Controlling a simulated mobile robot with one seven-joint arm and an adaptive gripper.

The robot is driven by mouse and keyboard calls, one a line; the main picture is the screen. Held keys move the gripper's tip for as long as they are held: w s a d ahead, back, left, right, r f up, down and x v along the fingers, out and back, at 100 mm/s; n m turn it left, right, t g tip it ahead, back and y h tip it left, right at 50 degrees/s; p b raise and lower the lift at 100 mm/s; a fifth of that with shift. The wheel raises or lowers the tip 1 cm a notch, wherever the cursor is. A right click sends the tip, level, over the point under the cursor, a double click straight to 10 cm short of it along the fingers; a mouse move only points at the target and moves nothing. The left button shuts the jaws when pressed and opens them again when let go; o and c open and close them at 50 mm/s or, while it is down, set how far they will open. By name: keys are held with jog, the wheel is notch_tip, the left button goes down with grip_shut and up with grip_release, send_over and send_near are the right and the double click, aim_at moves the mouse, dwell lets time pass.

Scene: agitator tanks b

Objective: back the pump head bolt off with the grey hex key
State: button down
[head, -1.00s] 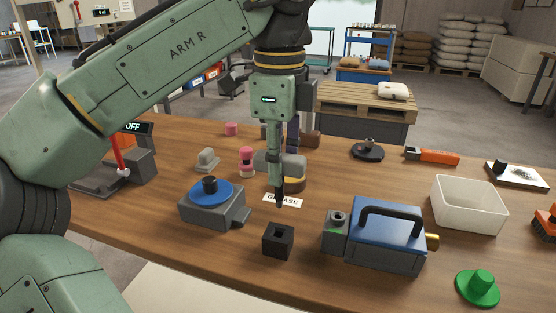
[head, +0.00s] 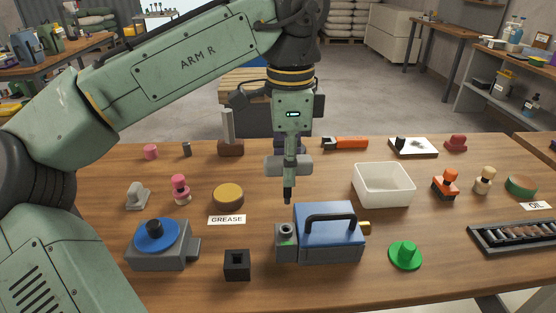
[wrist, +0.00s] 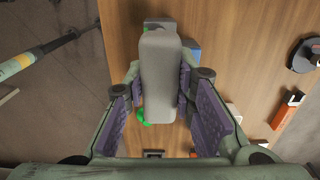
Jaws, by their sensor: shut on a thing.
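The grey hex key (head: 275,166) is held in my gripper (head: 291,158), with its dark shaft pointing straight down. In the wrist view its grey handle (wrist: 160,75) lies between the purple finger pads of my gripper (wrist: 158,95). The pump (head: 330,228) is a grey body with a blue top and a dark carrying handle, standing on the bench. Its grey pump head (head: 286,248) at the left end has a round bolt (head: 285,230) on top. The shaft tip is a little above the bolt and looks apart from it. The tool hides most of the pump in the wrist view.
A black block with a square hole (head: 237,265) and a blue-topped grey unit (head: 160,245) stand left of the pump. A green knob (head: 405,255) is right of it, and a white bin (head: 383,185) behind it. The bench's front strip looks clear.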

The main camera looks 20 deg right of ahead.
aim_at(287, 196)
jog(key=shift+r+p, duration=0.15)
jog(key=shift+p, duration=0.2)
jog(key=shift+f+b, duration=1.35)
jog(key=shift+f, duration=1.65)
jog(key=shift+p, duration=0.75)
jog(key=shift+f, duration=0.3)
jog(key=shift+f+b, duration=0.5)
jog(key=shift+f, duration=0.35)
jog(key=shift+n+p, duration=0.6)
